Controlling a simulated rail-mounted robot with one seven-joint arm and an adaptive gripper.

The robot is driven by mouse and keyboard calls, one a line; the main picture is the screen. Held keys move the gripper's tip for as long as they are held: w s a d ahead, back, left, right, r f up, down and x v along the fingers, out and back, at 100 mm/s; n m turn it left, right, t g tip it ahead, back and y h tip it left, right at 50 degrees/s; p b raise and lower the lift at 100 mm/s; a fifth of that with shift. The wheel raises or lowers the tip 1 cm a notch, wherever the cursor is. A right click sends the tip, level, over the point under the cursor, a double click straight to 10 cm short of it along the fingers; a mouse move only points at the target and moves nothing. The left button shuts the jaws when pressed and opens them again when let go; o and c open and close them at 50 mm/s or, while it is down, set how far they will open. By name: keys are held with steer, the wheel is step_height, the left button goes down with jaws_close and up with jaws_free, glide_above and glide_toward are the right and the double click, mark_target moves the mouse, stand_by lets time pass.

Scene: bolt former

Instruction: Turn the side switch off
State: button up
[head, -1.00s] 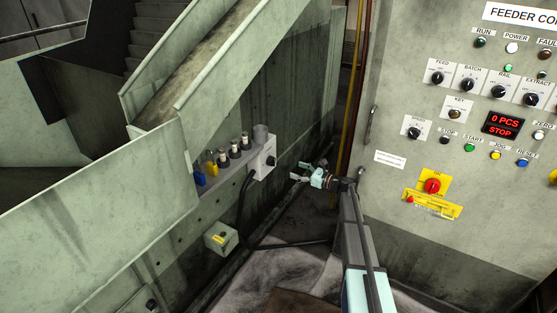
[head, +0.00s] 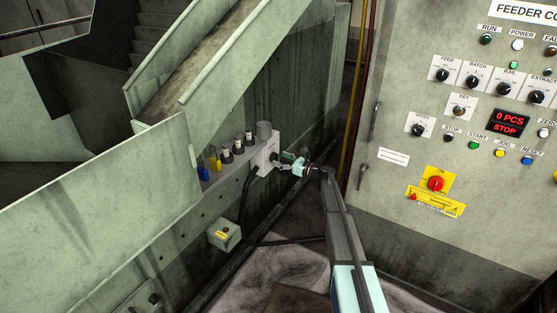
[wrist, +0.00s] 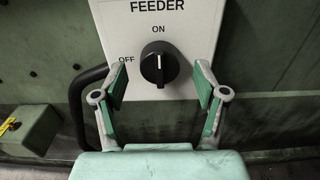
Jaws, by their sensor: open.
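The side switch (wrist: 160,64) is a black rotary knob on a white plate (wrist: 195,22) marked FEEDER, with ON above and OFF to its left. Its white pointer line stands upright, toward ON. In the head view the switch's light box (head: 264,156) is on the side of the machine, and my gripper hides part of its face. My gripper (wrist: 160,85) is open, with one green-padded finger on each side of the knob in the wrist picture. The fingers appear apart from the knob. My gripper also shows in the head view (head: 283,163), at the box's right.
The feeder control panel (head: 470,190) with several knobs and a red main switch (head: 436,184) stands at the right. Bottles (head: 226,154) line a ledge left of the switch box. A small box (head: 224,234) with a yellow label sits below. A black cable (wrist: 84,90) curves beside the switch.

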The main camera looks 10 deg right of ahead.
steer(key=shift+x, duration=0.85)
steer(key=c, duration=1.1)
steer(key=shift+c, duration=0.2)
